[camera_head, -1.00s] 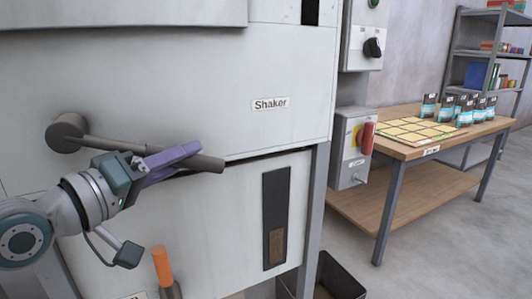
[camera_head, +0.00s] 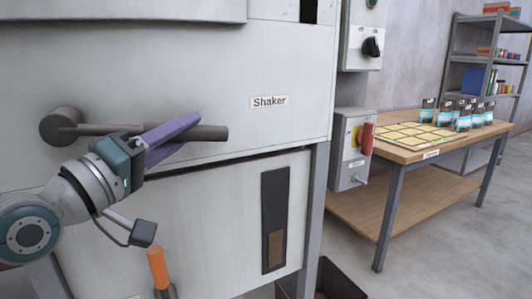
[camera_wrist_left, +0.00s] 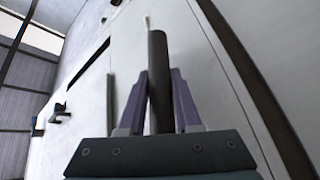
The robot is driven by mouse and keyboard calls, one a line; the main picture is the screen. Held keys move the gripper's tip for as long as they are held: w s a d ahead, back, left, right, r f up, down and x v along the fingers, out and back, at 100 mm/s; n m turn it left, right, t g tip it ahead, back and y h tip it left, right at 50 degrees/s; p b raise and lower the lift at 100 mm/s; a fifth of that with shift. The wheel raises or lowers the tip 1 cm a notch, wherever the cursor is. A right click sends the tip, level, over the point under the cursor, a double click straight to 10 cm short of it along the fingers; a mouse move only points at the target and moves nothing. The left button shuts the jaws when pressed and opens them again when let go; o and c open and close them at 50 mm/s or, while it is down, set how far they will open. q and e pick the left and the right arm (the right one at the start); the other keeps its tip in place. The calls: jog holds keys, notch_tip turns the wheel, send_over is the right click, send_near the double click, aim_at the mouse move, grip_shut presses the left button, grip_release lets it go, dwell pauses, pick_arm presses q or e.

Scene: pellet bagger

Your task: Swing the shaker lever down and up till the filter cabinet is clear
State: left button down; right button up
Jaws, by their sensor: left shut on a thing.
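The shaker lever is a dark grey bar (camera_head: 212,132) on a round pivot hub (camera_head: 62,126) on the pale cabinet front (camera_head: 220,60), left of the "Shaker" label (camera_head: 269,101). The lever lies about level, its free end to the right. My left gripper (camera_head: 172,135) is shut on the lever, its purple fingers around the bar short of the free end. In the left wrist view the lever (camera_wrist_left: 157,70) stands between the two fingers (camera_wrist_left: 160,100). Below is a dark vertical window strip (camera_head: 275,200) with a brown lower part. My right gripper is not in view.
An orange-handled tool (camera_head: 157,268) stands below the left arm. A dark open bin (camera_head: 340,280) is on the floor. A red-handled switch box (camera_head: 350,145) is right of the cabinet. A wooden table (camera_head: 400,152) with bags stands at right, near a shelf (camera_head: 485,60).

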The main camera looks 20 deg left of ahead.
pick_arm(q)
notch_tip(320, 180, up, 4)
jog(key=n+t+b, duration=0.2)
jog(key=shift+f+t+y, duration=0.2)
jog(key=shift+t+y, duration=0.2)
jog(key=shift+s+a+r+n+t+y+b, duration=0.1)
jog(key=shift+r+n+t+y+b, duration=0.2)
jog(key=shift+r+n+t+b, duration=0.8)
jog(key=shift+r+p, duration=0.3)
jog(key=shift+p, duration=0.15)
jog(key=shift+g, duration=0.3)
jog(key=c, duration=0.6)
grip_release()
jog(key=shift+f, duration=0.15)
jog(key=b+v, duration=0.1)
jog(key=v, duration=0.8)
jog(key=shift+s, duration=0.45)
